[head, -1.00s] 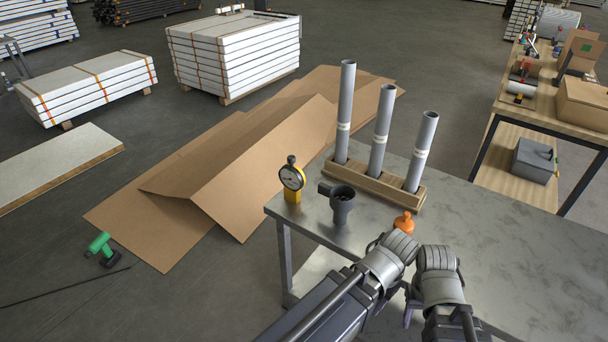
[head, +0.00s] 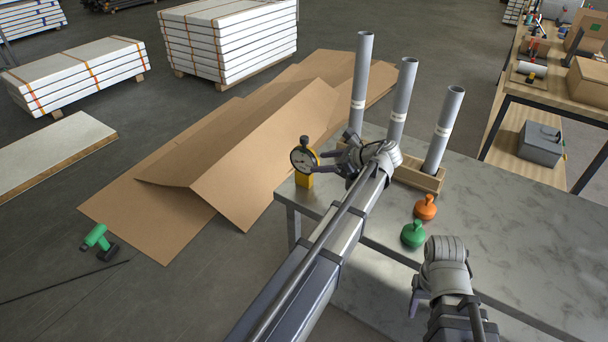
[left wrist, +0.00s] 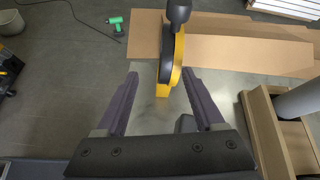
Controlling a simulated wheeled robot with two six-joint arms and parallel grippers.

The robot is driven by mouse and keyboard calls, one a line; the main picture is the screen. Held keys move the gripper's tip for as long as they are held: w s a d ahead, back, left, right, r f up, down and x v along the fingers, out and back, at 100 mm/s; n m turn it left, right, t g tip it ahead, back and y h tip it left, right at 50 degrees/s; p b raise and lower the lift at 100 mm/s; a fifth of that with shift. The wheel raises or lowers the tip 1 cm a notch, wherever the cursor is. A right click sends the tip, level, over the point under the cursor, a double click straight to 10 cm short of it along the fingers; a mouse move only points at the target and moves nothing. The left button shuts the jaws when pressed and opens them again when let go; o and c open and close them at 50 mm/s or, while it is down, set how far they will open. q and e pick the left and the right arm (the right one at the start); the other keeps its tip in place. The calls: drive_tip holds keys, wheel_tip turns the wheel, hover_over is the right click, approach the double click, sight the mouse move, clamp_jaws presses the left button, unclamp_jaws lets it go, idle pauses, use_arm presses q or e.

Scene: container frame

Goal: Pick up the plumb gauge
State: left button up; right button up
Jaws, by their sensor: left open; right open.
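The plumb gauge, a round white dial with a black rim on a yellow base (head: 304,180), stands upright near the left corner of the metal table. In the left wrist view the gauge (left wrist: 172,62) appears edge-on, its yellow base between the two fingertips, with gaps on both sides. My left gripper (head: 322,161) is open beside the gauge, on its right in the head view; its fingers (left wrist: 159,76) are not closed on it. My right gripper (head: 417,298) is open and empty near the table's front edge, away from the gauge.
A wooden rack (head: 422,178) with three grey tubes stands behind my left gripper and also shows in the left wrist view (left wrist: 268,140). An orange weight (head: 425,207) and a green weight (head: 413,234) stand on the metal table (head: 520,235). The table's right part is clear.

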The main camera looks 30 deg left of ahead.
sight(308, 150)
use_arm(q)
drive_tip(key=w+r+m, duration=0.1)
drive_tip(key=w+r+m+y, duration=0.1)
drive_tip(key=shift+w+a+r+y, duration=0.2)
drive_tip(key=shift+a+r+y, duration=0.1)
drive_tip(key=shift+a+r, duration=0.1)
drive_tip(key=shift+b+x, duration=0.55)
drive_tip(key=shift+x, duration=0.65)
drive_tip(key=shift+s+b+x, duration=0.2)
drive_tip(key=shift+b+x, duration=0.2)
drive_tip(key=shift+x, duration=0.95)
drive_tip(key=shift+s+b+x, duration=0.2)
drive_tip(key=shift+b+x, duration=0.2)
drive_tip(key=shift+x, duration=0.95)
drive_tip(key=shift+r, duration=0.1)
drive_tip(key=shift+c, duration=0.2)
clamp_jaws()
